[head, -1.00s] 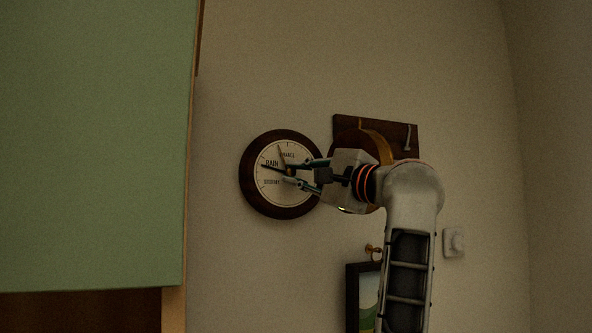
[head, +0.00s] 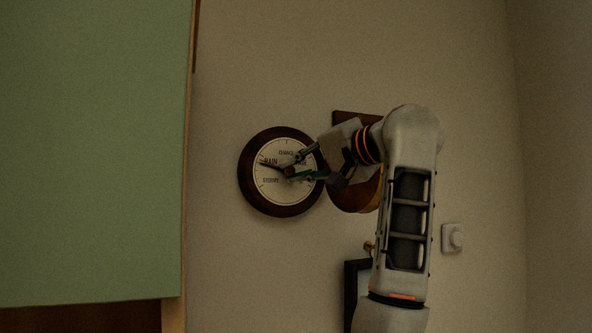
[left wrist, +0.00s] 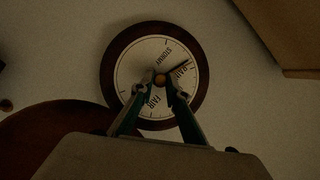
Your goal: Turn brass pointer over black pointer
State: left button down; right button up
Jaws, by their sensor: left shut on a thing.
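A round barometer (head: 246,184) with a dark wooden rim and a pale dial hangs on the wall. It also shows in the left wrist view (left wrist: 112,52). My left gripper (head: 288,170) is shut on the small brass knob (left wrist: 160,79) at the dial's centre, with its fingers covering part of the dial. The black pointer (head: 267,164) points up-left by RAIN in the head view, and up-right by RAIN in the left wrist view (left wrist: 181,69). I cannot make out the brass pointer apart from it. My right gripper is not in view.
A green cabinet panel (head: 90,150) stands at the left. A dark wall plaque (head: 352,117) is partly behind my gripper. A dark-framed picture (head: 352,290) is below, and a pale wall switch (head: 453,238) is to the right.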

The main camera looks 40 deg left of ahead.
pick_arm(q)
jog(key=shift+r+n+h, duration=0.1)
jog(key=shift+n+h, duration=0.2)
jog(key=shift+n, duration=0.3)
jog(key=c, duration=2)
grip_release()
jog(key=shift+v, duration=3.75)
jog(key=shift+s, duration=0.15)
